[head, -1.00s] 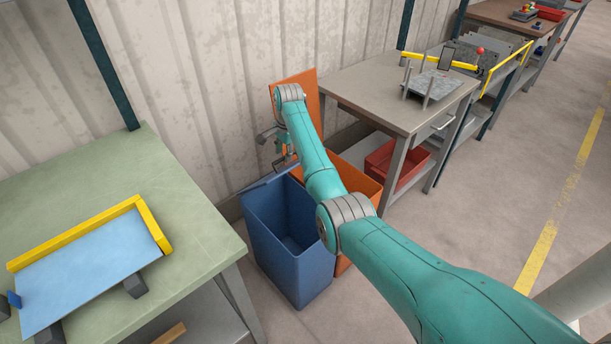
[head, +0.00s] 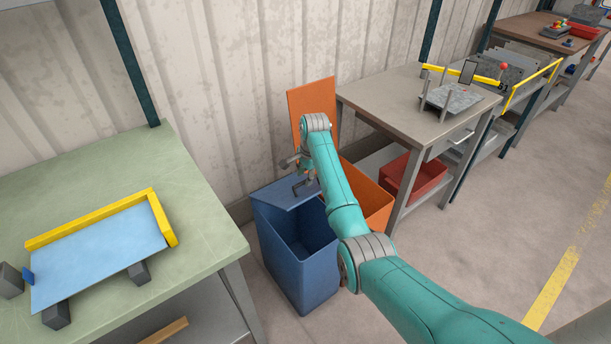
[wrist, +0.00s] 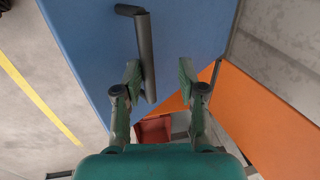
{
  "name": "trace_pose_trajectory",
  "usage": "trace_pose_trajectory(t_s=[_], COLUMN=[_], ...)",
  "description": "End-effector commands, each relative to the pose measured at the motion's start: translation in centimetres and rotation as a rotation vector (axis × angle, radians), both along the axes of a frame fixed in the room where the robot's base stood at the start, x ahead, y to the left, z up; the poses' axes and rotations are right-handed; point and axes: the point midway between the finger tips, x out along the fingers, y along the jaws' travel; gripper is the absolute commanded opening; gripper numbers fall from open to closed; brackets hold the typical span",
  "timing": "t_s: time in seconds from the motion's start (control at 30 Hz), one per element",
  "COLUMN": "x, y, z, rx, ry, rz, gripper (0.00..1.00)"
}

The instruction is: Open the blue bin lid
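The blue bin (head: 300,270) stands on the floor between the green table and the grey workbench. Its blue lid (head: 284,194) is raised at the back of the bin, and the inside of the bin shows in front of it. My gripper (head: 303,185) is by the lid, partly hidden by my arm. In the wrist view, the blue lid (wrist: 90,45) fills much of the picture, with a dark bar handle (wrist: 147,60). My gripper (wrist: 160,80) has its fingers apart. The handle lies close to the left finger; I cannot tell if they touch.
An orange bin (head: 370,205) with its orange lid (head: 312,104) standing up is right beside the blue bin. A green table (head: 205,235) is at the left, a grey workbench (head: 385,95) at the right with a red crate (head: 425,178) below. The corrugated wall is close behind.

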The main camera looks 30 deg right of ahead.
Motion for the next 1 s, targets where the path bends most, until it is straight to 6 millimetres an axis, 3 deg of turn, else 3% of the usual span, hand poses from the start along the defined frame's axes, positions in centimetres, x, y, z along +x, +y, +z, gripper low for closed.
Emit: trace_pose_trajectory(t_s=[1.0], x=[2.4], y=[0.1], z=[5.6], rx=[0.000], ry=[-0.001], rz=[0.001], gripper=[0.39])
